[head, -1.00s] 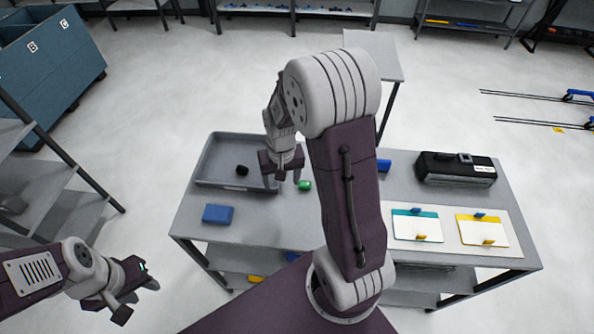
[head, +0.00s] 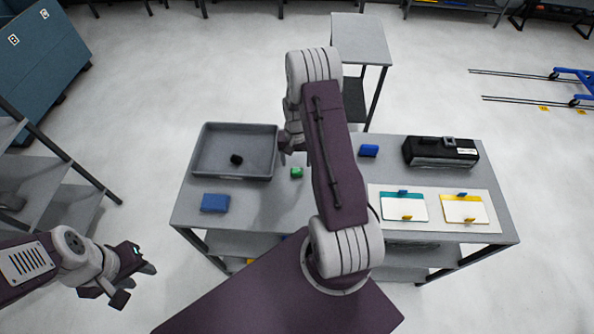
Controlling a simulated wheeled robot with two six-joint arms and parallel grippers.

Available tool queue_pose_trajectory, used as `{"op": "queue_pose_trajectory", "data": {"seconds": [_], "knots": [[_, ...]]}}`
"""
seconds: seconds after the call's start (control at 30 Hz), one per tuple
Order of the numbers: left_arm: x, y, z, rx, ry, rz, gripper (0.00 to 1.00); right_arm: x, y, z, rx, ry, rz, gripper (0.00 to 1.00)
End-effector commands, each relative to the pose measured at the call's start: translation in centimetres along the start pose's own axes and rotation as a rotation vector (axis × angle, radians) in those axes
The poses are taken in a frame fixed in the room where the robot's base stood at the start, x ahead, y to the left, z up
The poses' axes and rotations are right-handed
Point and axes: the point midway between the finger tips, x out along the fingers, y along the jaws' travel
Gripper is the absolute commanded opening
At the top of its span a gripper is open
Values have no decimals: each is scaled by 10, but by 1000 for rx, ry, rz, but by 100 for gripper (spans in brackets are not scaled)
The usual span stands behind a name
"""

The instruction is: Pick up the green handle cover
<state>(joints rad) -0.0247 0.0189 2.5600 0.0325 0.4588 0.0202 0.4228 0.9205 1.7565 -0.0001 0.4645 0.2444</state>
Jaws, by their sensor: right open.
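The green handle cover (head: 296,173) lies on the grey table, just right of the grey tray. My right gripper (head: 285,150) is above and beyond it, near the tray's right edge, and is apart from it in the picture. The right gripper is open, partly hidden by its own arm, and I see nothing held in it. My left gripper (head: 134,284) is open and empty, off the table's left side at the lower left.
The grey tray (head: 277,150) holds a small black piece (head: 236,160). A blue block (head: 215,203) lies in front of it. A blue piece (head: 369,151), a black case (head: 440,152) and a white board with two cards (head: 374,215) occupy the right side.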

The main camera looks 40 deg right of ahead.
Motion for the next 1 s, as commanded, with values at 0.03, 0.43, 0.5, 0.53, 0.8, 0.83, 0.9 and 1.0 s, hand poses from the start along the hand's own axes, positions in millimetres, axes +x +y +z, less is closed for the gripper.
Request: {"op": "queue_pose_trajectory", "data": {"seconds": [0.03,0.43,0.5,0.53,0.8,0.83,0.9,1.0], "knots": [[-1,0,0,0,0,0,36,1,0,0,0,0,0,66],[-22,0,-2,0,0,0,36,52,4,3,0,0,0,66],[-21,0,-2,0,0,0,36,52,3,2,-1,1,0,66],[-21,0,-2,0,0,0,36,52,3,2,0,1,0,66],[-21,0,-2,0,0,0,36,52,3,2,-1,0,0,14],[-21,0,-2,0,0,0,36,52,3,2,-1,0,0,5],[-21,0,-2,0,0,0,36,52,3,2,-1,0,0,2],[-21,0,-2,0,0,0,36,52,3,2,-1,0,0,2]]}}
